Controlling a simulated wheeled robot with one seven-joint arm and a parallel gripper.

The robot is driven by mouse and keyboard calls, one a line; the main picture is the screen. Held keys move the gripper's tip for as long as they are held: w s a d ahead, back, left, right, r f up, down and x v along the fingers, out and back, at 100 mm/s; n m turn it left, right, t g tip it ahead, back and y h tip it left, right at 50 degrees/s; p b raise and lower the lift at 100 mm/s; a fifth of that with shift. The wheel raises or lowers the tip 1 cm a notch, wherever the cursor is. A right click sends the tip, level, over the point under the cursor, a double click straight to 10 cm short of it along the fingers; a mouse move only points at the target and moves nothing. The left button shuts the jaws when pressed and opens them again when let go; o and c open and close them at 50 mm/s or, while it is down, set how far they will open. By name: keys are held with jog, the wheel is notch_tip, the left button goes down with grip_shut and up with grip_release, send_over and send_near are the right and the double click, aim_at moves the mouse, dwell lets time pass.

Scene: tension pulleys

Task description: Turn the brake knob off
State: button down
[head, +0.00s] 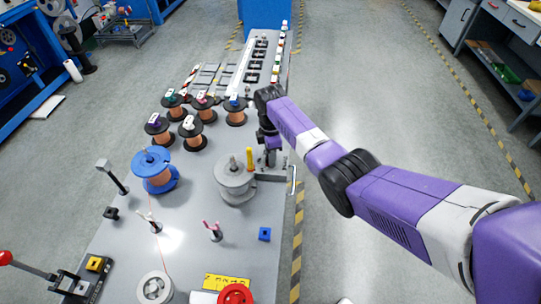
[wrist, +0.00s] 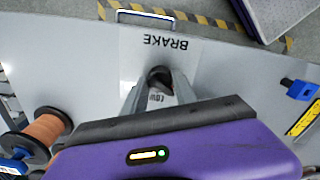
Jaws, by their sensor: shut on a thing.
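The dark brake knob (wrist: 160,74) stands on the grey table, just below the word BRAKE (wrist: 165,42), which reads upside down in the wrist view. My gripper (wrist: 158,82) is shut on the knob, with its grey fingers on either side. A LOW marking (wrist: 155,97) shows between the fingers; other markings around the knob are hidden. In the head view, my gripper (head: 270,157) points down at the table's right edge. The knob is hidden there by my gripper and wrist.
A grey spool (head: 234,182) and a yellow upright pin (head: 250,158) stand close left of my gripper. A metal handle (wrist: 146,16) lines the table edge. Several copper spools (head: 193,137) and a blue spool (head: 155,170) stand farther left. The floor (head: 350,110) to the right is clear.

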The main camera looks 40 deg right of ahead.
jog(key=shift+w+r, duration=0.1)
dwell(0.4)
jog(key=c, duration=1)
grip_release()
notch_tip(320, 180, up, 8)
jog(key=shift+f, duration=0.1)
jog(key=shift+f, duration=0.1)
